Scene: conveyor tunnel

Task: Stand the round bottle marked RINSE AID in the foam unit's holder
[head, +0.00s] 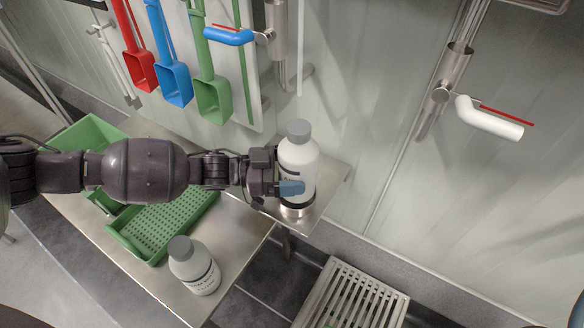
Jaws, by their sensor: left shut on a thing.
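A white round bottle with a grey cap (298,158) stands upright at the steel wall shelf (328,178). Its label is partly covered by a blue fingertip, and I cannot read it. My left gripper (290,187) reaches in from the left and is shut on this bottle's lower half. A shiny metal ring holder (294,210) shows right under the bottle. Whether the bottle's base is inside the ring or just above it, I cannot tell. A second, greyer bottle with a grey cap (193,264) stands on the steel table; its label is too small to read. My right gripper is out of view.
A green perforated crate (150,258) sits on the steel table (238,262) under my left arm. Red, blue and green scoops hang on the wall behind. Pipes with a blue-handled valve (230,36) and a white-handled valve (490,120) run down the wall. A slatted grate (350,298) lies below right.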

